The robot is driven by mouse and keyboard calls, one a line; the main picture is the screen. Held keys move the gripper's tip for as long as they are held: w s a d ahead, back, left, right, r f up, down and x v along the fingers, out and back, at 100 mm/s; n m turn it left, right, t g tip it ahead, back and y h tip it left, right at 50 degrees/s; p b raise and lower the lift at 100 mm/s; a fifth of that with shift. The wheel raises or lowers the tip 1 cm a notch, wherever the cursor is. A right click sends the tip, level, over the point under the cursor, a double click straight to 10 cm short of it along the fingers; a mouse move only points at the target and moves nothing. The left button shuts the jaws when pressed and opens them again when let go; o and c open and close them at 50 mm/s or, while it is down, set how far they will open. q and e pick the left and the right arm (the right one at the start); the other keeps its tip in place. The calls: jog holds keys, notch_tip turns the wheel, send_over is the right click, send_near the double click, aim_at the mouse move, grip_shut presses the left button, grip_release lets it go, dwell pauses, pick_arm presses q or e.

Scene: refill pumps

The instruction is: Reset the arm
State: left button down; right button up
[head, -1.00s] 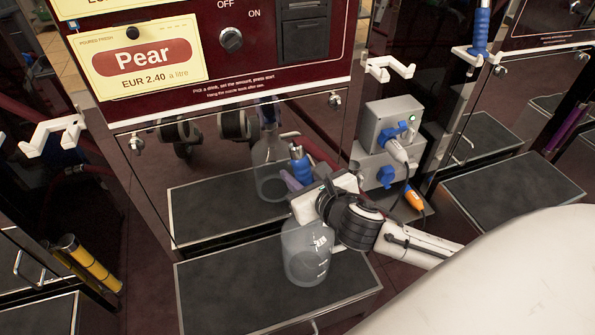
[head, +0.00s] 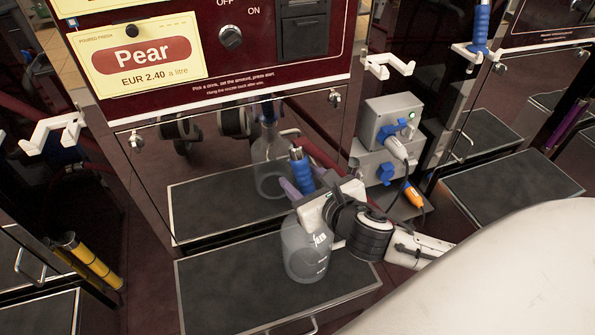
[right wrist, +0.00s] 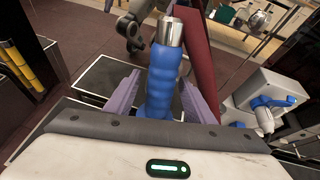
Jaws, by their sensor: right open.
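My right gripper (head: 300,184) is open, with its purple fingers on either side of a blue nozzle handle (head: 301,171). In the right wrist view, the blue handle (right wrist: 161,82) with its silver end stands between the spread fingers (right wrist: 160,98), with a gap visible on each side. Below the gripper, a clear bottle (head: 305,262) stands upright on the dark tray (head: 215,300) under the Pear pump. My gripper hides the bottle's mouth and the nozzle's lower end. My left gripper is not directly in view.
The Pear panel (head: 150,60) with its knob rises behind the tray. White hooks (head: 388,66) and (head: 52,134) flank it. A grey box (head: 388,122) with blue plugs and an orange-tipped cable stands at right.

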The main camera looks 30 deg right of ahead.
jog(key=p+v, duration=0.1)
jog(key=v, duration=0.6)
jog(key=shift+s+r, duration=0.2)
jog(key=shift+s, duration=0.05)
jog(key=s+a+f+m+g+y, duration=0.2)
jog(key=s+a+f+m, duration=0.4)
jog(key=m, duration=1)
jog(key=s+a+f+m+g+y, duration=0.25)
jog(key=s+a+f+m, duration=0.4)
jog(key=m, duration=1.05)
pick_arm(q)
notch_tip(320, 180, up, 9)
jog(key=a+p, duration=0.1)
jog(key=p, duration=1.3)
jog(key=shift+s+a+m+g+y, duration=0.25)
jog(key=shift+a+m+g+y, duration=0.05)
jog(key=shift+g+y, duration=0.1)
pick_arm(e)
notch_tip(320, 180, up, 6)
jog(key=w, duration=0.1)
jog(key=shift+d+m, duration=0.2)
jog(key=shift+m, duration=0.1)
